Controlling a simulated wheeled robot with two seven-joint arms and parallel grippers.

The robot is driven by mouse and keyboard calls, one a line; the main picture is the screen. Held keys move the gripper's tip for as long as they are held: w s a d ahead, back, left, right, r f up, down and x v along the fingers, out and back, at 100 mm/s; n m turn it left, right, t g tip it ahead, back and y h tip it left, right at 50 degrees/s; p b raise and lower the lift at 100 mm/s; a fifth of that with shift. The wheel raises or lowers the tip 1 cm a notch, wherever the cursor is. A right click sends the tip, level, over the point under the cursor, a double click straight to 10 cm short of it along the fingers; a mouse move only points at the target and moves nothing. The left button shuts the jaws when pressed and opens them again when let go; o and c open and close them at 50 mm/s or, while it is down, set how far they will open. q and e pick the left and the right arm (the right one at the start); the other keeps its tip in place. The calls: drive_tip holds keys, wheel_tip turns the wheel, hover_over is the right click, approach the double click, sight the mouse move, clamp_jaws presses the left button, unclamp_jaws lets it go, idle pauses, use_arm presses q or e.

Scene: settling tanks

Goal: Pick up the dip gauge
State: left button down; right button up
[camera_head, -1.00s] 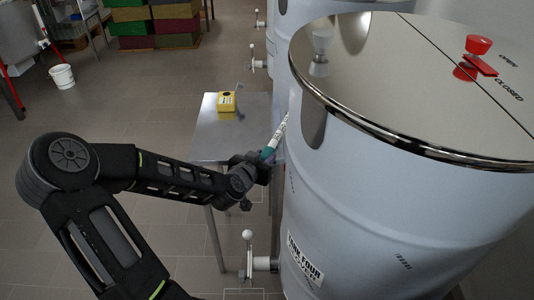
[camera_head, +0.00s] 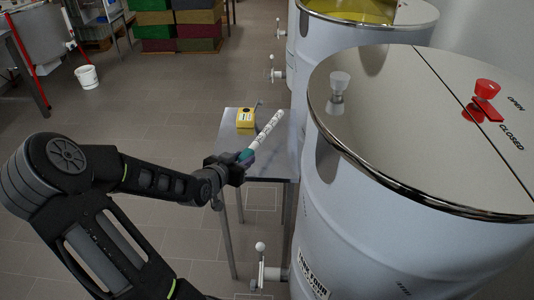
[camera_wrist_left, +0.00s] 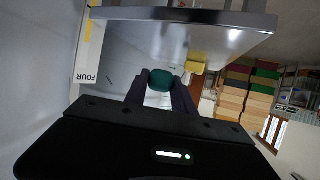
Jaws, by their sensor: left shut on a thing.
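The dip gauge (camera_head: 268,131) is a white marked stick with a teal grip end. My left gripper (camera_head: 238,166) is shut on the dip gauge near its teal end. The stick tilts up and to the right in the head view, seen over the small steel table. In the left wrist view the round teal end of the dip gauge (camera_wrist_left: 161,80) sits between the two dark fingers of the left gripper (camera_wrist_left: 161,90). The right gripper is not in view.
The steel table (camera_head: 272,163) bears a yellow device (camera_head: 246,117). Beside it stands a large pale tank (camera_head: 380,215), labelled four, with a shiny lid (camera_head: 410,130) and red knob (camera_head: 487,88). Tank valves (camera_head: 267,272) jut out low down.

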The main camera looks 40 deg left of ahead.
use_arm(q)
drive_tip(key=s+a+p, duration=0.1)
drive_tip(key=s+a, duration=0.4)
drive_tip(key=a, duration=0.2)
drive_tip(key=shift+s+p, duration=0.2)
drive_tip(key=shift+p, duration=0.2)
idle(1.9)
